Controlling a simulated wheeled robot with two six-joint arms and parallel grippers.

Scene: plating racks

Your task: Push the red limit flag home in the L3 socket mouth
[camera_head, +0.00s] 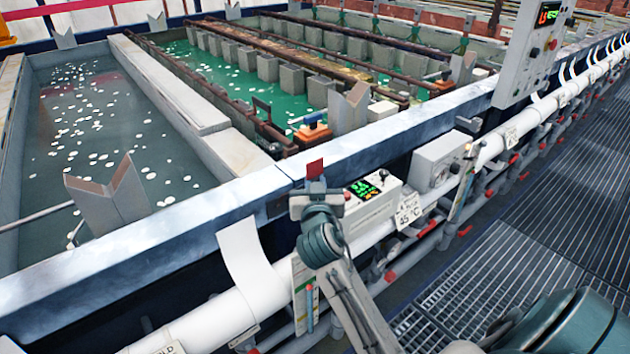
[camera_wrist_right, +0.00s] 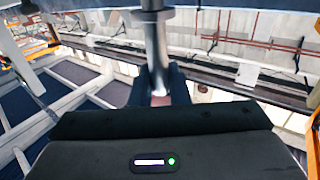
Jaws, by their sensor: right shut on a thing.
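The red limit flag (camera_head: 314,169) is a small red piece standing up from the tips of my right gripper (camera_head: 316,190), in front of the near tank rim. In the right wrist view, a small reddish patch (camera_wrist_right: 160,99) shows between the dark fingers of my right gripper (camera_wrist_right: 160,86), which are closed on it. A grey metal post (camera_wrist_right: 155,45) rises just beyond the fingers there. I cannot pick out a socket mouth marked L3, nor tell whether the flag touches one. My left gripper is not in view.
The blue-grey tank rim (camera_head: 355,143) runs close behind my right gripper. A control box with a green display (camera_head: 365,190) and a tag (camera_head: 408,209) stand right of it. A white pipe (camera_head: 190,325) runs below. A walkway grating (camera_head: 545,240) lies at right.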

